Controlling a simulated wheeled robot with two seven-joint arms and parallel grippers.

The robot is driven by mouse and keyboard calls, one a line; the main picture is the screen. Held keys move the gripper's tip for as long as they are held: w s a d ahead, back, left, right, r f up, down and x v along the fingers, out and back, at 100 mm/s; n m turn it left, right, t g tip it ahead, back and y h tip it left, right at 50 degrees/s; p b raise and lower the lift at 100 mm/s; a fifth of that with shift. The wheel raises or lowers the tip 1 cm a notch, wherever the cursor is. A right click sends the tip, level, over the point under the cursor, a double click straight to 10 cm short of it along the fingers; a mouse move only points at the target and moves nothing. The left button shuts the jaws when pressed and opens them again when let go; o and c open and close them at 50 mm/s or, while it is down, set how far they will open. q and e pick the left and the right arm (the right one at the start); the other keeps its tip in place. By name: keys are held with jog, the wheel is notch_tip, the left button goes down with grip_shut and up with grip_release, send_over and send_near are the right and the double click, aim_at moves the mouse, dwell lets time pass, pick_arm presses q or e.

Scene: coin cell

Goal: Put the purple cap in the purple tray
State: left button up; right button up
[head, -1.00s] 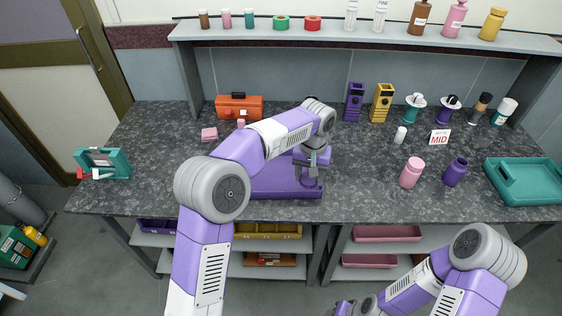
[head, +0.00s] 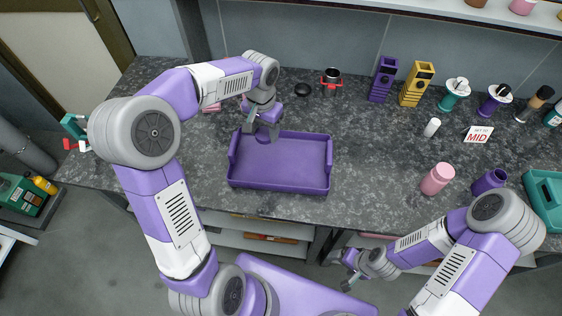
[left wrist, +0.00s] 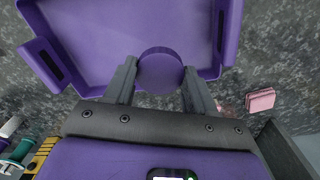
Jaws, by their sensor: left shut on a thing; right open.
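The purple tray (head: 285,180) lies near the front edge of the dark speckled counter, and its inside looks empty in the head view. My left gripper (head: 262,133) is at the tray's back rim, left of the middle. In the left wrist view it is shut on the round purple cap (left wrist: 160,68), which sits between the two fingertips. The tray (left wrist: 120,25) fills the top of that view beyond the cap. I cannot tell how high the cap is above the tray. My right gripper (head: 350,272) is open and empty, in front of the counter.
A black ring (head: 302,89) and a red-and-metal holder (head: 331,80) lie behind the tray. Purple (head: 383,80) and yellow (head: 416,84) blocks stand further right.

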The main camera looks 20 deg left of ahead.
pick_arm(q)
jog(key=s+a, duration=0.2)
jog(key=b, duration=0.2)
send_over(259, 161)
notch_tip(259, 161, down, 6)
jog(key=shift+r, duration=0.1)
jog(key=shift+f+b, duration=1)
jog(key=shift+f, duration=1.3)
jog(key=shift+f, duration=0.25)
jog(key=o, duration=1)
jog(key=shift+r, duration=0.1)
jog(key=shift+a+r, duration=0.1)
notch_tip(259, 161, up, 12)
jog(key=p, duration=0.4)
